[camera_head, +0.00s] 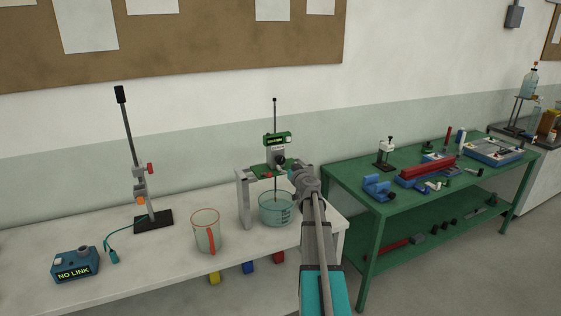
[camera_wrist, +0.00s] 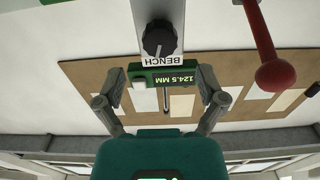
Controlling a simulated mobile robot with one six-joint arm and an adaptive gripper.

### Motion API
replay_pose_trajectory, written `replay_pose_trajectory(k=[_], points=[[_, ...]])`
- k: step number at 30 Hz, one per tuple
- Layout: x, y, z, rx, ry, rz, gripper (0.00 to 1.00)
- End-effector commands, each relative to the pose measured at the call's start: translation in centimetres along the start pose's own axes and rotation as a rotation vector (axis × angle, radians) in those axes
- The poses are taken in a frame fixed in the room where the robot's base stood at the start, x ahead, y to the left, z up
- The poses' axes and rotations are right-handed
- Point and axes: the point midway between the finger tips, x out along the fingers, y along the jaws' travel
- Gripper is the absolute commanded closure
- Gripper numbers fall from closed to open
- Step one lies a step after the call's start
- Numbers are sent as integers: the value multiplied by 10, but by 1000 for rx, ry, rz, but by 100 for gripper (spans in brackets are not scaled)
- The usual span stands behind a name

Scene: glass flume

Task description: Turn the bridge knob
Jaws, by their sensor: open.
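The bridge (camera_head: 243,205) is a pale frame with a green top part, standing on the white bench over a teal beaker. A black round knob (camera_wrist: 158,38) with a pointer mark shows at the top centre of the wrist view, on a grey post beside a label reading "BENCH". A green readout (camera_wrist: 180,80) showing "124.5 MM" lies just below it in the picture. My gripper (camera_wrist: 165,78) is open, its fingers spread either side of the readout, with nothing seen between them. In the head view my gripper (camera_head: 294,170) is at the bridge's right side and hides part of it.
A red ball-ended lever (camera_wrist: 275,72) is close on the right in the wrist view. A red-handled jug (camera_head: 206,232), a clamp stand (camera_head: 152,220) and a "NO LINK" box (camera_head: 75,265) stand left on the bench. A green workbench (camera_head: 400,205) with tools is at right.

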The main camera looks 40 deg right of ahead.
Motion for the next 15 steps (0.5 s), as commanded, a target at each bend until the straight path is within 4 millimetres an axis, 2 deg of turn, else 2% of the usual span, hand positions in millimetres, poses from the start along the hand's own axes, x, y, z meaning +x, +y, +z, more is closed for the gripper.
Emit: replay_pose_trajectory(k=[1, 6, 15], points=[[12, 1, 0, 0, 0, -1, 11], [37, 0, 0, 0, 0, -2, 11], [63, 0, 0, 0, 0, -1, 11]])
